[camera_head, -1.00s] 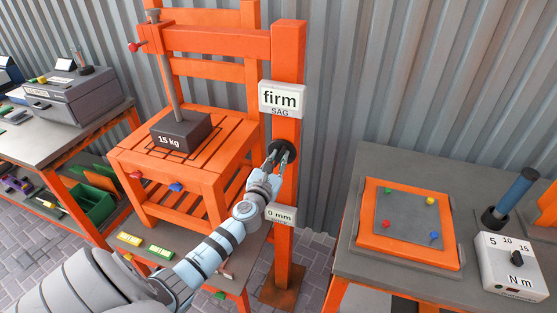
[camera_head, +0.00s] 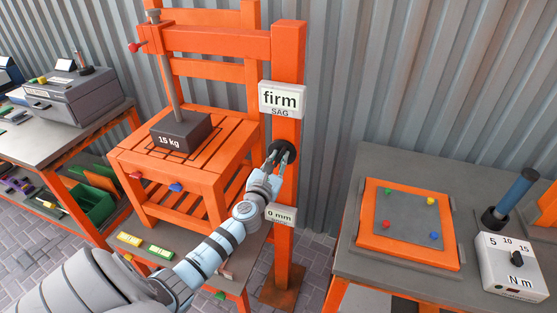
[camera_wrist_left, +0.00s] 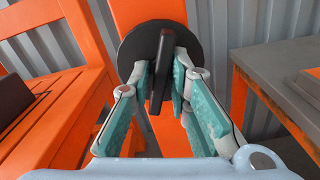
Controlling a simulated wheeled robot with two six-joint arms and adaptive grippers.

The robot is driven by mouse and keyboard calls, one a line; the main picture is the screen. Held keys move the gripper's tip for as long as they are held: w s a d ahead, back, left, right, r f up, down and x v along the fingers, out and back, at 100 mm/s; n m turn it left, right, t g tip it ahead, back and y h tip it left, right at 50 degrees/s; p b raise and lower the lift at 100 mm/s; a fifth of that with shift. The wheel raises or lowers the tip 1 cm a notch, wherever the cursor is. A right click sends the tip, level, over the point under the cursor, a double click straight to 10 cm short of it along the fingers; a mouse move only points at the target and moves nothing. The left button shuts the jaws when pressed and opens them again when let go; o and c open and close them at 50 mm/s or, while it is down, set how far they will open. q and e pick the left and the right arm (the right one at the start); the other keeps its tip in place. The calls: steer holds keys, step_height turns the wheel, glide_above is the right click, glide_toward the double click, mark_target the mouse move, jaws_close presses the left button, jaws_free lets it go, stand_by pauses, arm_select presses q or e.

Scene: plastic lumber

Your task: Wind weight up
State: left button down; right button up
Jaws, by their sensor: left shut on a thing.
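The dark weight marked "15 kg" (camera_head: 181,138) rests on the slatted seat of an orange chair (camera_head: 210,178), below a vertical rod (camera_head: 168,72). A round black knob (camera_wrist_left: 136,44) with a flat bar handle (camera_wrist_left: 160,75) is on the orange post (camera_head: 289,60); the knob also shows in the head view (camera_head: 292,149). My left gripper (camera_head: 279,154) is shut on the bar handle, with a teal finger pad on each side in the left wrist view (camera_wrist_left: 162,82). A sign on the post reads "firm SAG" (camera_head: 281,99), and a lower one reads "0 mm" (camera_head: 281,215). My right gripper is not seen.
A grey table at right holds an orange-framed panel (camera_head: 366,241), a dial box marked "N m" (camera_head: 512,267) and a blue-handled tool (camera_head: 517,190). A bench at left holds a grey machine (camera_head: 70,98). A corrugated wall (camera_head: 420,80) stands behind.

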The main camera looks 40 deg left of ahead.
arm_select(q)
steer(key=shift+r, duration=0.1)
steer(key=c, duration=1.7)
jaws_free()
steer(key=v, duration=1.2)
steer(key=shift+d, duration=0.1)
